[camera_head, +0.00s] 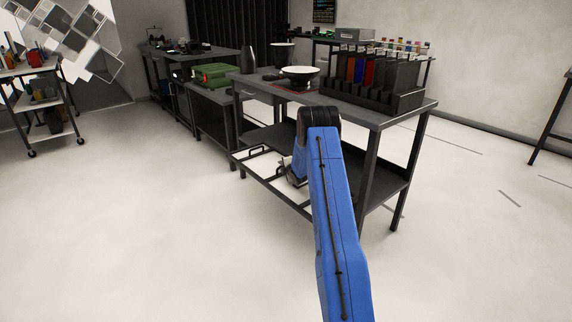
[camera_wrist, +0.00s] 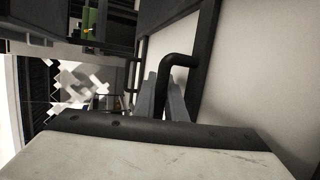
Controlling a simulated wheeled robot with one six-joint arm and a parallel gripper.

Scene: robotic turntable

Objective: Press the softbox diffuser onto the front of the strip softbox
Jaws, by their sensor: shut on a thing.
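My gripper (camera_wrist: 163,88) has its two grey fingers shut on a black bent handle (camera_wrist: 182,60) in the wrist view. The handle joins a dark bar beside a pale flat area (camera_wrist: 250,75), which looks like the softbox diffuser, though it could be partly floor. In the head view my gripper (camera_head: 294,177) is low at the bench's near side, partly hidden by my blue arm. A thin black frame with a pale middle (camera_head: 262,166) lies just left of it. I cannot pick out the strip softbox for certain.
A dark workbench (camera_head: 385,118) holds a rack of dark panels (camera_head: 375,75) and a white bowl (camera_head: 300,73). Its lower shelf (camera_head: 375,178) and legs are close to my arm. A green case (camera_head: 211,75) sits farther back. Open floor lies left and right.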

